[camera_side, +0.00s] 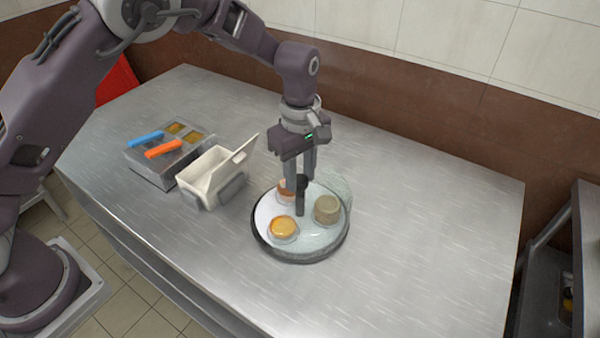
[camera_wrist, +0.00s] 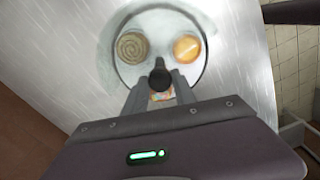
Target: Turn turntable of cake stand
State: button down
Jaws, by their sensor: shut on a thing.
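The cake stand (camera_side: 268,238) is a round plate with a dark rim on the steel table; it also shows in the wrist view (camera_wrist: 160,25). A dark upright post (camera_side: 300,202) stands at its middle, and its round top shows in the wrist view (camera_wrist: 160,79). My gripper (camera_side: 299,190) points down over the plate and is shut on the post. Around the post are an orange-yellow cake (camera_side: 283,228), a greenish-brown cake (camera_side: 327,209) and a reddish-brown item (camera_side: 286,190) partly hidden by my fingers. The wrist view shows the orange cake (camera_wrist: 187,48) and the brown spiral-topped cake (camera_wrist: 132,47).
A white open box (camera_side: 208,170) with its lid raised stands left of the cake stand. Behind it is a metal container (camera_side: 160,166) with a blue and an orange handle. The table (camera_side: 430,210) is clear to the right.

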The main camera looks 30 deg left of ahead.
jog(key=shift+n, duration=0.4)
dwell(0.4)
jog(key=c, duration=1)
grip_release()
jog(key=shift+r, duration=0.1)
